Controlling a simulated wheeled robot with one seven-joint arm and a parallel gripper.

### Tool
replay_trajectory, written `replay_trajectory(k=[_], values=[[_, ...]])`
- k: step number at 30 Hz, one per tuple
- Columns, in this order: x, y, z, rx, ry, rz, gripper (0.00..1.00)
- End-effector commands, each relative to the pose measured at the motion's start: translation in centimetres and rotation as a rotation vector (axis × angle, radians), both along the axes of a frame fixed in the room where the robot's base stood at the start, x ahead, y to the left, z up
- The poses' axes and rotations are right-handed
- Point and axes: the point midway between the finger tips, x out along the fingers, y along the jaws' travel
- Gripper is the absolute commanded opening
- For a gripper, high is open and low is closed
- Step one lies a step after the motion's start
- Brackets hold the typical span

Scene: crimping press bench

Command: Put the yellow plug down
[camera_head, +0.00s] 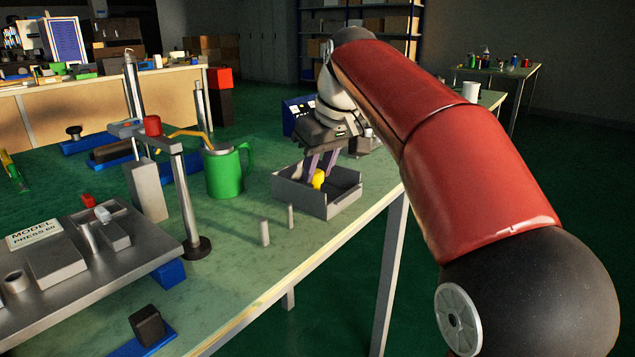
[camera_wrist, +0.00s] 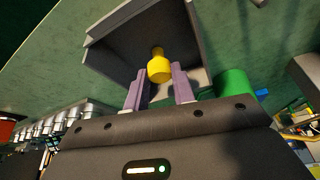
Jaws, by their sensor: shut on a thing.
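The yellow plug (camera_head: 318,179) is between the fingertips of my gripper (camera_head: 317,172), which is shut on it. In the wrist view the plug (camera_wrist: 159,70) shows its round yellow end just past the two fingers (camera_wrist: 159,88). The gripper points down into an open grey box (camera_head: 299,199) on the green bench, and the plug is inside or just above its walls. The box also shows in the wrist view (camera_wrist: 196,35). I cannot tell whether the plug touches the box floor.
A green mug (camera_head: 229,172) stands left of the box. Two small pegs (camera_head: 264,233) stand in front of it, near the bench edge. The press (camera_head: 85,250) and its metal post (camera_head: 188,195) stand further left. A blue case (camera_head: 297,112) is behind the box.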

Motion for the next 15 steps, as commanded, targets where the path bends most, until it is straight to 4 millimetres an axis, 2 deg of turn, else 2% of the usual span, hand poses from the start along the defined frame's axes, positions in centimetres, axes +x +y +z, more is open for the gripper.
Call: replay_trajectory(k=[11, 12, 15], values=[[0.00, -0.03, -0.45, 0.000, -0.001, 0.001, 0.03], [0.01, -0.02, -0.33, 0.000, -0.002, 0.001, 0.30], [0.00, -0.02, -0.32, 0.000, -0.002, 0.001, 0.43]])
